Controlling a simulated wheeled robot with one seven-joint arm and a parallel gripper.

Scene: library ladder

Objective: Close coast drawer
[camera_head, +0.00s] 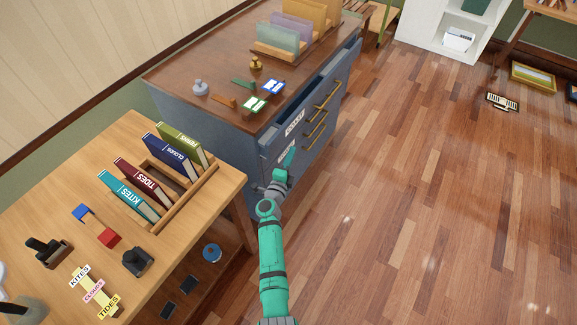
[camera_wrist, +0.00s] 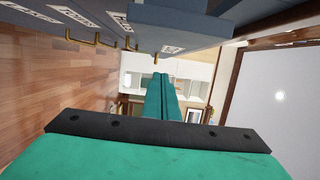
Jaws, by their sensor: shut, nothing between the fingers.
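The coast drawer (camera_head: 300,121) is in the blue-grey cabinet (camera_head: 205,122) in the head view. It is the top drawer, and its label seems to read COAST. It stands partly pulled out, with a dark gap showing behind its front. My gripper (camera_head: 291,157) is in front of the cabinet's near end, low by the drawer fronts; I cannot tell whether it touches them. In the wrist view my gripper (camera_wrist: 164,78) has its fingers together and empty. A protruding drawer front (camera_wrist: 205,38) with a label and brass handle is just above the fingertips there.
Brass handles (camera_head: 321,110) stick out from the drawer fronts. The wooden table (camera_head: 62,189) with books and small items stands left of my arm. Small figures and cards lie on the cabinet top (camera_head: 205,68). The wooden floor (camera_head: 420,190) to the right is open.

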